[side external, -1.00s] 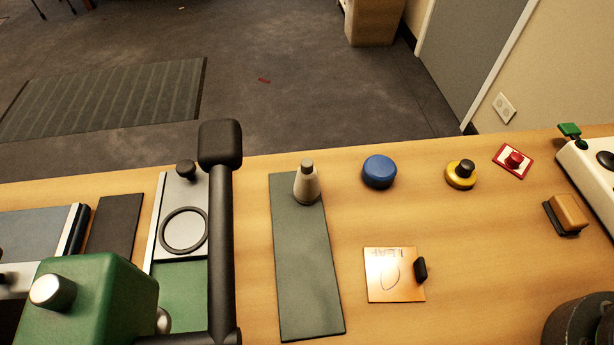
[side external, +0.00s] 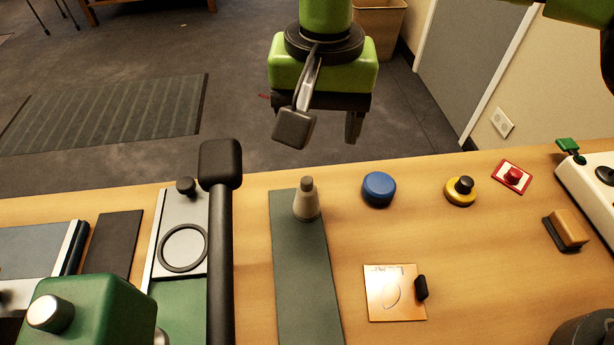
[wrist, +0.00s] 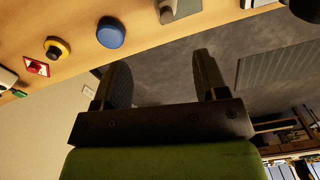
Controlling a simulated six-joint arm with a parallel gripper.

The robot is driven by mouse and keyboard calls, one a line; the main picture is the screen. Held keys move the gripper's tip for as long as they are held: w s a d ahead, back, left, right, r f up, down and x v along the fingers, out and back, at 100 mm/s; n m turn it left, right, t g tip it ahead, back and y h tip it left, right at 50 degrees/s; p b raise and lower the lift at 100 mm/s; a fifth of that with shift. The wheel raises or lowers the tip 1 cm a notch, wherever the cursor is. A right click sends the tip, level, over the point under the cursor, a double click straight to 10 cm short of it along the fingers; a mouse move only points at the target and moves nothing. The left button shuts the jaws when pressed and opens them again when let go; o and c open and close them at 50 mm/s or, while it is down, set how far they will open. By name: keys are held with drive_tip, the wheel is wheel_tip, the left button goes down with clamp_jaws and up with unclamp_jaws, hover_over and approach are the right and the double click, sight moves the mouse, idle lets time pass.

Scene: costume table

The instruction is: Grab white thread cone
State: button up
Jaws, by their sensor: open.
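The white thread cone (side external: 306,201) stands upright at the far end of a grey-green strip (side external: 306,270) on the table. It has a grey-brown top. In the wrist view the cone (wrist: 177,8) shows only in part at the top edge, beyond my fingers. My gripper (side external: 325,130) hangs above and behind the cone in the side view, clear of it. Its two fingers are apart with nothing between them, as the wrist view (wrist: 160,75) also shows.
A blue round thing (side external: 379,189) stands right of the cone, then a yellow one with a black knob (side external: 460,191) and a red button on a plate (side external: 512,177). An orange square (side external: 393,293) lies in front. A dark upright bar (side external: 221,250) stands to the left.

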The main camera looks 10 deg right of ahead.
sight(307, 180)
drive_tip(key=f, duration=0.4)
drive_tip(key=a+f, duration=0.1)
drive_tip(key=shift+s+f, duration=0.4)
drive_tip(key=shift+a+f, duration=0.15)
drive_tip(key=shift+f, duration=1.35)
drive_tip(key=shift+a+f, duration=0.1)
drive_tip(key=shift+f, duration=1.35)
drive_tip(key=shift+c, duration=0.4)
drive_tip(key=c, duration=0.9)
